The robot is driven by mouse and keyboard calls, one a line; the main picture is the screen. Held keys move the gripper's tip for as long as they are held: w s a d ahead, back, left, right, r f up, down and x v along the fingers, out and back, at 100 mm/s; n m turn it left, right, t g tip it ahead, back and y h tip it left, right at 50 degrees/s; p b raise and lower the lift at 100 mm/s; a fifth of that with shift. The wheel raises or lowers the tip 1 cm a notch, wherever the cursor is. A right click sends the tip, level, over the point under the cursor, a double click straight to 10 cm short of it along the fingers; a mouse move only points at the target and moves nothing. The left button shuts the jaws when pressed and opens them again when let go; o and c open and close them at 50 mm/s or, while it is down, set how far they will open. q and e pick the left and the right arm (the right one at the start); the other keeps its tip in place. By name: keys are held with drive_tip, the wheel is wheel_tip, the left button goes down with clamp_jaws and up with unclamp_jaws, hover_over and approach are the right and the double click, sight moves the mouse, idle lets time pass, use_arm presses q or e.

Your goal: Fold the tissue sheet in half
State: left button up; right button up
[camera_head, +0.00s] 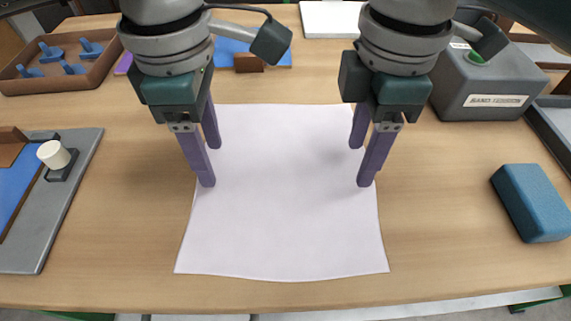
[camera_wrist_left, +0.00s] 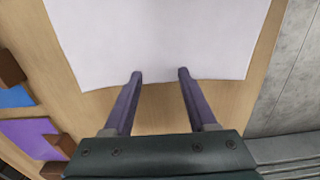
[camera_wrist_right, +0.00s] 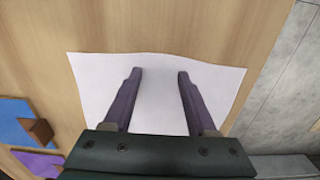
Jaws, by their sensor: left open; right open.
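The white tissue sheet (camera_head: 285,225) lies spread out in one layer on the wooden table in the head view, its near edge slightly bowed. My left gripper (camera_head: 211,165) is open and empty at the sheet's left edge. In the left wrist view, the fingertips (camera_wrist_left: 160,73) overlap the border of the sheet (camera_wrist_left: 160,35). My right gripper (camera_head: 361,164) is open and empty at the sheet's right edge. In the right wrist view, its fingertips (camera_wrist_right: 160,73) appear over the sheet (camera_wrist_right: 155,95). I cannot tell whether any fingertip touches the sheet.
A blue block (camera_head: 530,203) lies at right, near a grey box (camera_head: 490,82). A brown tray (camera_head: 60,85) with blue pieces is at back left. A grey board (camera_head: 55,220) with a white knob (camera_head: 53,154) is at left.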

use_arm(q)
drive_tip(key=shift+f, duration=0.6)
use_arm(e)
drive_tip(key=shift+f, duration=0.6)
use_arm(q)
drive_tip(key=shift+f, duration=0.15)
use_arm(e)
drive_tip(key=shift+f, duration=0.1)
use_arm(q)
drive_tip(key=shift+c, duration=0.4)
use_arm(e)
drive_tip(key=shift+c, duration=0.4)
use_arm(q)
clamp_jaws()
use_arm(e)
clamp_jaws()
